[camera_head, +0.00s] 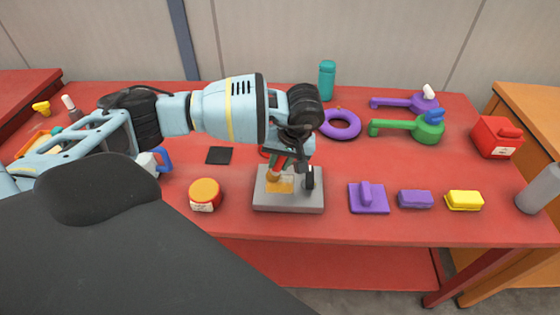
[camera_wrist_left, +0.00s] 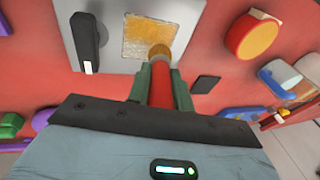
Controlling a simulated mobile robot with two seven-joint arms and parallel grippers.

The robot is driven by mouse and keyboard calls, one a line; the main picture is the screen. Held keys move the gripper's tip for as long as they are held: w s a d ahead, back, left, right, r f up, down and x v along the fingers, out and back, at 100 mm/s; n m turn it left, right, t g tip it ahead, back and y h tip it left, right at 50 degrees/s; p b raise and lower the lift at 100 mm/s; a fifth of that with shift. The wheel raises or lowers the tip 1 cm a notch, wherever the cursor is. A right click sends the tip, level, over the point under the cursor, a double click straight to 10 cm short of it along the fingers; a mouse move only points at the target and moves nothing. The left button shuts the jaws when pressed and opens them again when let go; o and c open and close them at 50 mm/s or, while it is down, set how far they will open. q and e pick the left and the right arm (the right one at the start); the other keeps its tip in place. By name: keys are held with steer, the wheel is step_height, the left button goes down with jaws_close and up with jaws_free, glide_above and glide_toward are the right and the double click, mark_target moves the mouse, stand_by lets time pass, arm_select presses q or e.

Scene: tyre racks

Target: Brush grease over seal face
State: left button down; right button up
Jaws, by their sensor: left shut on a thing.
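A brush with a red handle and tan bristles is held by my left gripper (camera_head: 279,160); the brush (camera_wrist_left: 160,70) shows best in the left wrist view. The fingers are shut on its handle. A grey plate (camera_head: 288,205) lies near the table's front middle, with an amber, grease-like patch (camera_head: 284,185) on its top. In the wrist view the bristle end overlaps the lower right edge of this patch (camera_wrist_left: 146,38); I cannot tell if it presses on it. A black lever (camera_wrist_left: 88,40) stands on the plate. A red tub with an orange top (camera_head: 205,193) sits left of the plate. My right gripper is not in view.
A purple block with a handle (camera_head: 368,198), a purple brush (camera_head: 415,199) and a yellow one (camera_head: 464,200) lie right of the plate. A purple ring (camera_head: 340,125) and a teal bottle (camera_head: 327,80) are behind. A black square (camera_head: 219,155) lies left. The red table (camera_head: 350,228) is clear between them.

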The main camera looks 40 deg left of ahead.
arm_select(q)
steer(key=shift+w+d, duration=0.35)
steer(key=shift+d, duration=0.2)
steer(key=shift+a, duration=0.1)
steer(key=shift+s+a, duration=0.7)
steer(key=shift+a, duration=0.3)
steer(key=shift+f, duration=0.1)
steer(key=shift+d, duration=0.15)
steer(key=shift+w+d, duration=0.65)
steer(key=shift+d, duration=0.3)
